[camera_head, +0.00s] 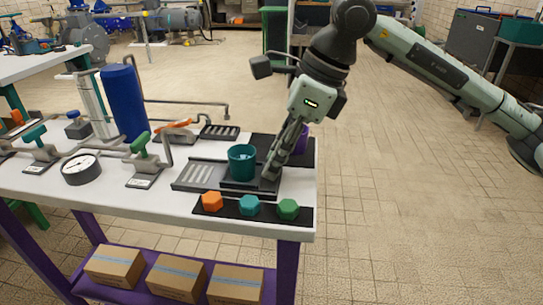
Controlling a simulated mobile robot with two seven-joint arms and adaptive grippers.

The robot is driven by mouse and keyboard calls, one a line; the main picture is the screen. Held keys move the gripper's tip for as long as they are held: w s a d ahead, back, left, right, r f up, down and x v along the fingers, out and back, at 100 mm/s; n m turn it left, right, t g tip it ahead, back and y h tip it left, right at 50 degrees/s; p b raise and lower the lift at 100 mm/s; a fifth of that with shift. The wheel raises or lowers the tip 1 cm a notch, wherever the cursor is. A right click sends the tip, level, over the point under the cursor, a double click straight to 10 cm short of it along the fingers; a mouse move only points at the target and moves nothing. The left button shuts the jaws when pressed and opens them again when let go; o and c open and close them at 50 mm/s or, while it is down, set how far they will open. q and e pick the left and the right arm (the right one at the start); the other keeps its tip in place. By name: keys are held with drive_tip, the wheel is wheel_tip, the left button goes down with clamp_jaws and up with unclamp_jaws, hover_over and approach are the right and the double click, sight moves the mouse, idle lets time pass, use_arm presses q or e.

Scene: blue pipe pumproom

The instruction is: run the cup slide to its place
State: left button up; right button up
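A teal cup (242,160) stands upright on a dark slide plate (238,184) on the white table. The plate sits at the right part of a grey slotted track (203,175). My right gripper (271,176) reaches down from above, its fingertips low at the right end of the slide, just right of the cup. The fingers show nearly edge-on, so I cannot tell whether they are apart or closed on part of the slide. A purple object (301,139) is partly hidden behind the gripper. My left gripper is out of view.
Orange (212,201), teal (249,205) and green (288,208) knobs sit on a black strip at the table's front edge. A round gauge (81,169), pipes with valve levers and a blue cylinder (125,103) stand to the left. Open floor lies right of the table.

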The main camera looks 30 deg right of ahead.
drive_tip(key=shift+o, duration=0.9)
drive_tip(key=shift+r, duration=0.15)
drive_tip(key=v, duration=1.1)
drive_tip(key=shift+d+r, duration=0.15)
drive_tip(key=shift+r, duration=0.15)
drive_tip(key=shift+s, duration=0.15)
